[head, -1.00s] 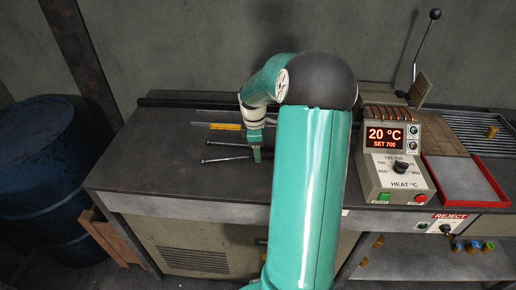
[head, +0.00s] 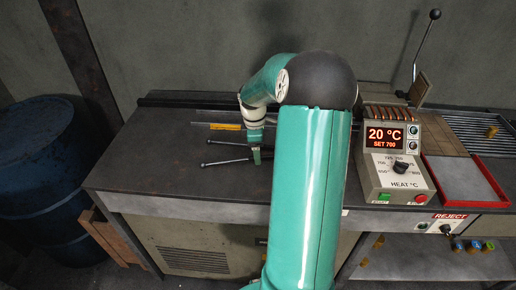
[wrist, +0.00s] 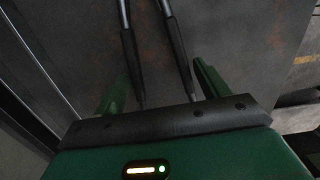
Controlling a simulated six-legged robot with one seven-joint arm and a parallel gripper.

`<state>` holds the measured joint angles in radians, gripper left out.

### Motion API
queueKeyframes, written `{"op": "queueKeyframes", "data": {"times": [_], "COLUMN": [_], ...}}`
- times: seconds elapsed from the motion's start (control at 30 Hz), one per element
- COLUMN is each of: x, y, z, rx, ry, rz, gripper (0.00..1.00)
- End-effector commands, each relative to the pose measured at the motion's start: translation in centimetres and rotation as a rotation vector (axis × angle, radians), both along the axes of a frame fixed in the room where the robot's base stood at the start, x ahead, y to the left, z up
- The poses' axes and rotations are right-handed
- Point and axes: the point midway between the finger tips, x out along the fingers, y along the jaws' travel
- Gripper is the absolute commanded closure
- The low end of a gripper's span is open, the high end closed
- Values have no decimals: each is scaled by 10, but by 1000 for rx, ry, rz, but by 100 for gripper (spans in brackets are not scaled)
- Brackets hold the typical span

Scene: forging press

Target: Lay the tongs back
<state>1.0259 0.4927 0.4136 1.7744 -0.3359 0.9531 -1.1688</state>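The tongs (head: 226,161) are on the dark bench top, left of my upright arm. In the head view, two thin dark arms spread leftward from beside my gripper (head: 257,155), which points down. In the wrist view, the tongs' two dark handles (wrist: 178,55) lie between the green fingers of my gripper (wrist: 162,82). The fingers are apart, with a narrow gap showing between each finger and the nearer handle. The tongs' far end is out of the wrist view. Whether they touch the bench under the gripper is hard to tell.
A yellow strip (head: 226,126) lies behind the tongs. A heater box (head: 393,160) reading 20 °C, set 700, stands right of my arm, with a red-edged tray (head: 466,180) beyond it. A blue barrel (head: 45,180) stands left of the bench. The bench's left front is clear.

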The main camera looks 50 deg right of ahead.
Motion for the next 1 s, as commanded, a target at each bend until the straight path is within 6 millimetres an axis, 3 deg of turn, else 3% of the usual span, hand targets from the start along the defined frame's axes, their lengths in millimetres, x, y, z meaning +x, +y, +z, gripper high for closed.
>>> {"op": "queueKeyframes", "data": {"times": [0.03, 0.17, 0.63, 1.0], "x": [0, 0, 0, 0], "y": [0, 0, 0, 0], "z": [0, 0, 6, 63], "rx": [1, 1, 0, -2], "ry": [1, 1, 0, -1], "rz": [0, 0, -1, -1], "gripper": [25, 0, 0, 0]}}
